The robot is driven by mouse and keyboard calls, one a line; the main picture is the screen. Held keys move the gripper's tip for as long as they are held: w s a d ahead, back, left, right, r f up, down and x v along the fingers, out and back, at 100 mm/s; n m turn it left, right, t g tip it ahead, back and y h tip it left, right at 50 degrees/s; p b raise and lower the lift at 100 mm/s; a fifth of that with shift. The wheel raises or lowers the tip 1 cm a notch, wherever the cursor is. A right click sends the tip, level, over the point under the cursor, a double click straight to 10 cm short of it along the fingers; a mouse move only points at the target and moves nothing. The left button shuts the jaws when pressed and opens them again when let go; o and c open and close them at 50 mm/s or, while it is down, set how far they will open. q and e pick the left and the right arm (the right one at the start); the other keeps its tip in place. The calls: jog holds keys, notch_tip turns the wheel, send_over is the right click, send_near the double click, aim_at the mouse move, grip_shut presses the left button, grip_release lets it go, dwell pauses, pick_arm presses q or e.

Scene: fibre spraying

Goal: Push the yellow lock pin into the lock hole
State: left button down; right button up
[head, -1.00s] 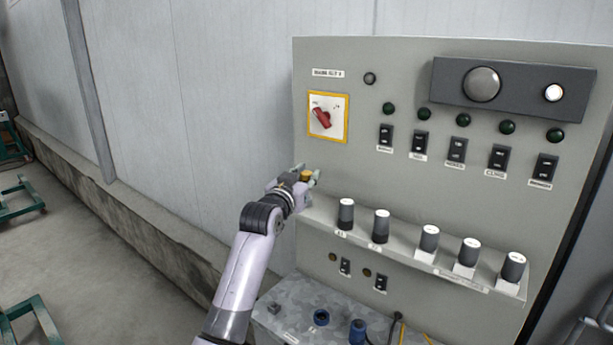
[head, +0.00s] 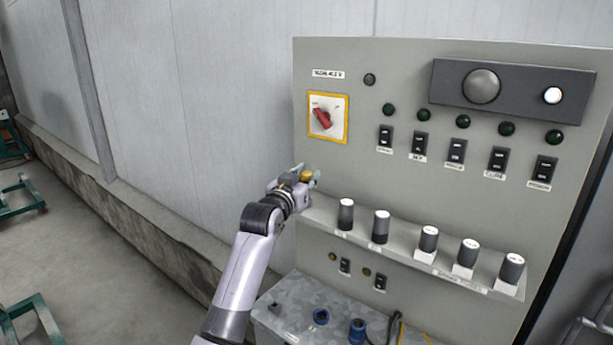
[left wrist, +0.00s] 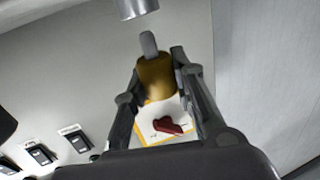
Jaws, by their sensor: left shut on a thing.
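The yellow lock pin (head: 306,175) is held in my left gripper (head: 303,179) in front of the control panel, below the red rotary switch (head: 322,118). The left wrist view shows the yellow body of the pin (left wrist: 156,78) between both fingers, with a grey end (left wrist: 149,43) pointing away from the palm. The gripper is shut on the pin. The red switch (left wrist: 170,126) on its white plate with a yellow border shows behind the fingers there. I cannot make out the lock hole in either view. My right gripper is not in view.
The grey control panel (head: 400,190) carries a row of black switches and a ledge with several knobs (head: 346,214) right of the gripper. A metal cylinder (left wrist: 138,8) is close beyond the pin's grey end. A metal box (head: 290,320) stands below.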

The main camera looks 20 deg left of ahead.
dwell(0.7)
pick_arm(q)
jog(key=shift+f+b, duration=0.5)
jog(key=shift+f, duration=1.2)
jog(key=c, duration=1.3)
grip_release()
jog(key=s, duration=0.8)
jog(key=s+a, duration=0.1)
jog(key=s, duration=0.3)
